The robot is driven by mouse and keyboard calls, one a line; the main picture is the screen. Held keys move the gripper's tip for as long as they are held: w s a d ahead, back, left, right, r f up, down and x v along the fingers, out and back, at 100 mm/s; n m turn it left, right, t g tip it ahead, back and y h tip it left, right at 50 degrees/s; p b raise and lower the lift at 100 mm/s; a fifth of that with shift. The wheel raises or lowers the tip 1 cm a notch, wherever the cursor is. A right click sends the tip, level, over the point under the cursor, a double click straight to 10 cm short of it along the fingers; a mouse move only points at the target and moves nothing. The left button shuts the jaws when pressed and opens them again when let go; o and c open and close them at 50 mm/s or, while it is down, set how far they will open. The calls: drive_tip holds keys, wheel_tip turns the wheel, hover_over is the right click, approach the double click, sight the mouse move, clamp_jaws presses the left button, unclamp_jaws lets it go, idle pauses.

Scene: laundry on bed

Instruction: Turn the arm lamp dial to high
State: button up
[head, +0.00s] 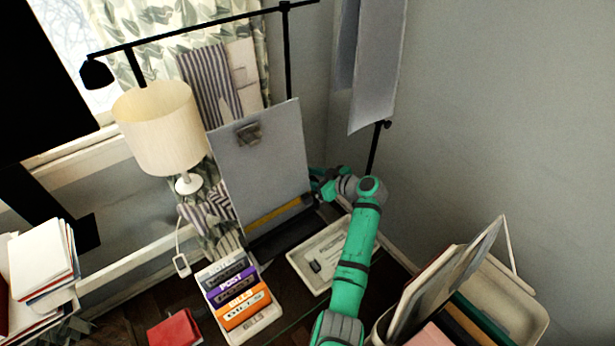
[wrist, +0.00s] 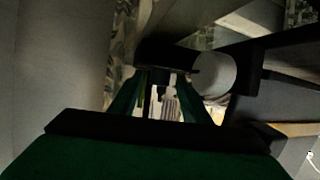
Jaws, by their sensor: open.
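The black arm lamp (head: 190,34) spans the top left of the head view, with a small black shade (head: 97,73) at its left end. Its upright pole (head: 288,60) runs down behind the clipboard. I cannot make out the dial in the head view. My gripper (head: 322,184) is beside the clipboard's right edge, partly hidden. In the wrist view my gripper (wrist: 158,108) is open, its green fingers apart, with dark and pale shapes beyond them. That view is dim, and I cannot tell whether the dial is among those shapes.
A clipboard (head: 262,165) stands upright close to my gripper. A cream table lamp (head: 160,128) is at left. A white tray (head: 318,257) and a labelled file rack (head: 262,325) lie in front. A book bin (head: 530,305) is at lower right. A grey wall bounds the right.

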drive_tip(key=shift+c, duration=0.6)
drive_tip(key=c, duration=0.9)
drive_tip(key=shift+s+a+f+m+h, duration=0.1)
drive_tip(key=shift+m+h, duration=0.2)
drive_tip(key=shift+m+t+h, duration=0.4)
drive_tip(key=shift+m+t, duration=0.1)
drive_tip(key=shift+t, duration=0.2)
drive_tip(key=o, duration=1)
